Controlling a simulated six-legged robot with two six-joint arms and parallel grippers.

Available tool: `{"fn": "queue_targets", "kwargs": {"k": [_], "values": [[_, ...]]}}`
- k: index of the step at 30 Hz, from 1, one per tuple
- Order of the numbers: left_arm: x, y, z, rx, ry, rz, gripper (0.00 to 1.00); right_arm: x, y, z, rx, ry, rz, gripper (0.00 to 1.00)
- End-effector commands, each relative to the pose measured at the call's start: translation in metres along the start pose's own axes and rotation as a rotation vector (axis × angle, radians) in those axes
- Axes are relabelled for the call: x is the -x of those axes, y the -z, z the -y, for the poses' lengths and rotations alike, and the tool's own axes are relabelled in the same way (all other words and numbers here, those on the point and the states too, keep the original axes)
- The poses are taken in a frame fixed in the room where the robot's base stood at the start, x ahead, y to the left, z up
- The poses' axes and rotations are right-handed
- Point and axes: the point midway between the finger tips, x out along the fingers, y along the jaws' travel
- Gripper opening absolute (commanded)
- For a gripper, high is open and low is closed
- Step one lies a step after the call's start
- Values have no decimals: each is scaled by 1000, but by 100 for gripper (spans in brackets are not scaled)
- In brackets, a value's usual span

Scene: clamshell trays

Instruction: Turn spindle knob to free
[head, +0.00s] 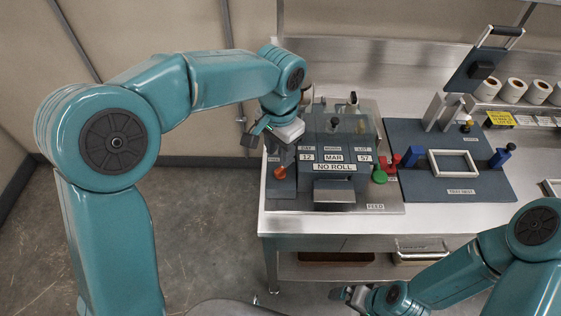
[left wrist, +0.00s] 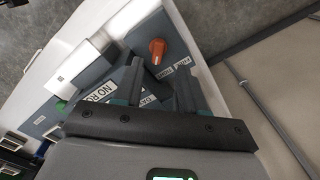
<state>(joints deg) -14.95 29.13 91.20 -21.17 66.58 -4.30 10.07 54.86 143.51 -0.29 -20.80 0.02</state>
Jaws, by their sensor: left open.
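An orange knob (head: 280,172), which I take for the spindle knob, sits at the left front of the grey label machine (head: 334,194). In the left wrist view the knob (left wrist: 157,50) shows just beyond my fingers, with small white label plates beside it; I cannot read them surely. My left gripper (head: 264,137) hangs over the machine's left side, above and behind the knob. In the left wrist view its two dark fingers (left wrist: 158,84) are apart, with no knob between them. My right gripper (head: 352,295) is low at the bottom, away from the machine; its jaws are unclear.
The machine bears date plates and a NO ROLL sign (head: 334,167). A green button (head: 380,176) and red parts (head: 412,156) stand to its right. A blue-grey tray nest (head: 460,190) with a white frame lies further right. White rolls (head: 513,90) line the back. Floor lies left of the bench.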

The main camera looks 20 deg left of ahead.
Motion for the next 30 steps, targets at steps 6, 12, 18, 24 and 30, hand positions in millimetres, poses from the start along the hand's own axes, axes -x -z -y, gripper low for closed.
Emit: {"fn": "queue_targets", "kwargs": {"k": [6, 12, 18, 24, 30], "values": [[-39, 2, 0, 0, -1, 3, 40, 2, 0, 1, 0, 0, 0, 100], [-53, 4, 1, 0, 0, -1, 40, 3, 0, 1, 0, 0, 0, 100], [-54, 4, 1, 0, 0, -1, 40, 3, 0, 1, 0, 0, 0, 100], [-54, 4, 1, 0, 0, -1, 0, 3, 0, 1, 0, 0, 0, 100], [-55, 4, 1, 2, 0, -2, 0, 2, 0, 1, 0, 0, 0, 100]]}}
